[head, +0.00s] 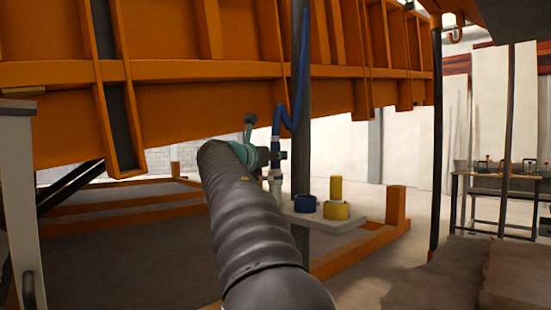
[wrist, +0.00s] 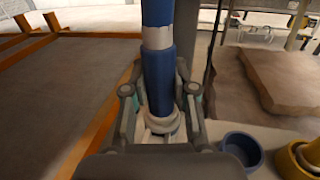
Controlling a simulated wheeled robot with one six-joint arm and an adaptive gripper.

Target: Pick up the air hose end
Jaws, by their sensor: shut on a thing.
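The blue air hose (head: 299,75) hangs down beside a grey post. Its end is a straight blue piece with a pale band. In the wrist view, the air hose end (wrist: 159,75) stands upright between the fingers of my gripper (wrist: 160,100), which is shut on it. In the head view, my gripper (head: 272,156) is at the hose end, partly hidden by my own arm. A white lower part (head: 275,186) shows under the grip. I cannot tell whether it touches the small platform below.
A grey platform (head: 330,219) carries a blue cup (head: 305,203) and a yellow cup (head: 336,210) with a yellow cylinder in it. The orange sandbed frame (head: 200,100) hangs overhead. Brown blocks (head: 440,275) lie at right. A bench (head: 500,185) stands farther back.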

